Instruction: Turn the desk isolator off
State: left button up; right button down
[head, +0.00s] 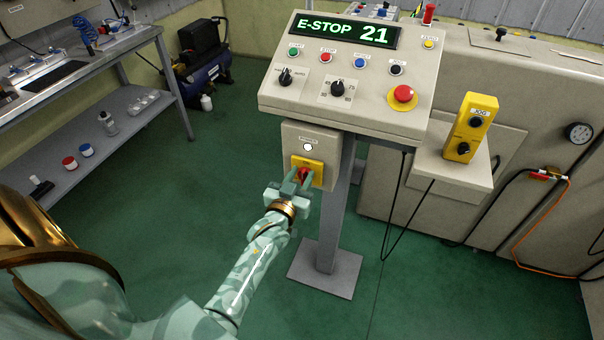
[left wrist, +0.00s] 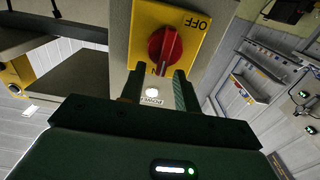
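The desk isolator is a yellow plate (left wrist: 193,25) with a red rotary knob (left wrist: 167,46) on a grey box under the console. In the head view its yellow plate (head: 315,167) and part of the red knob (head: 304,175) show behind my fingers. "OFF" is printed at one corner of the plate. A partly hidden letter, apparently of "ON", shows near the knob's end. My left gripper (head: 291,187) is right in front of the knob. In the left wrist view its fingers (left wrist: 158,88) are apart, with the knob just beyond the tips; contact cannot be told. My right gripper is out of view.
The console (head: 345,75) above reads "E-STOP 21" and carries a red mushroom button (head: 403,94). A white lamp (head: 308,147) sits above the isolator. A yellow jog pendant (head: 470,128) stands right on a shelf. A grey post (head: 335,215) is below; green floor lies open leftwards.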

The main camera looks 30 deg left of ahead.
pick_arm(q)
grip_shut()
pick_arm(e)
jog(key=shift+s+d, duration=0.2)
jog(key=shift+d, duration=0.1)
pick_arm(q)
jog(key=shift+s+f, duration=0.1)
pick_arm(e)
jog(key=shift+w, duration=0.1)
